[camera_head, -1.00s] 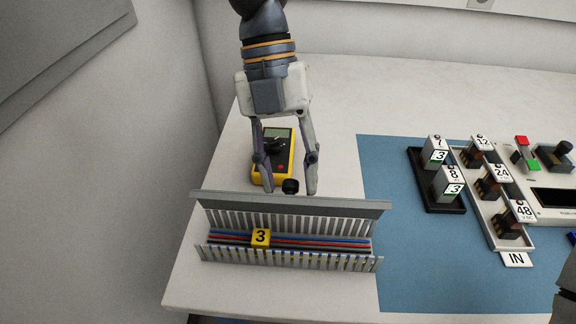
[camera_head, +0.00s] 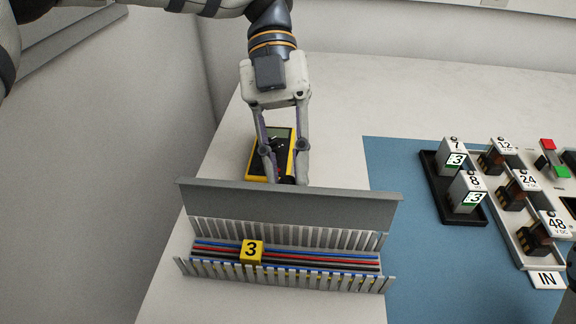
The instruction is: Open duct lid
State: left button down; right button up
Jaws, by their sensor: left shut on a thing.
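The duct (camera_head: 330,283) is a grey slotted channel at the front of the table, with red, blue and black wires inside and a yellow tag marked 3 (camera_head: 251,251). Its grey lid (camera_head: 300,208) stands up along the far side, tilted back from the wires, so the channel is uncovered. The fingertips are partly hidden by the lid.
A yellow multimeter (camera_head: 257,163) lies behind the lid, partly covered by my left fingers. The table behind is clear.

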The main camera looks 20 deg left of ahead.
pick_arm(q)
jog(key=c, duration=1.5)
grip_release()
jog(key=shift+s, duration=0.1)
jog(key=shift+o, duration=0.2)
jog(key=shift+r, duration=0.1)
jog(key=v, duration=0.7)
jog(key=shift+w, duration=0.2)
